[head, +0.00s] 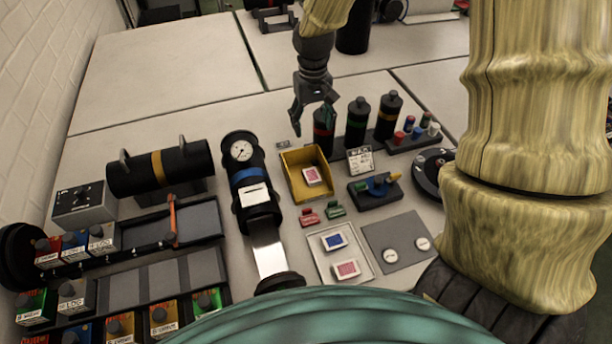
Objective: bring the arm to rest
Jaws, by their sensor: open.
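My gripper (314,120) hangs with its fingers down over the back middle of the table, in front of my pale wood-grained arm. Its fingers are spread and nothing shows between them. A yellow tray (293,178) with a red-and-white card is below the gripper.
A black cylinder (160,169) lies on a stand at left, above racks of labelled boxes (75,246). The pale table surface (165,60) at back left is clear.

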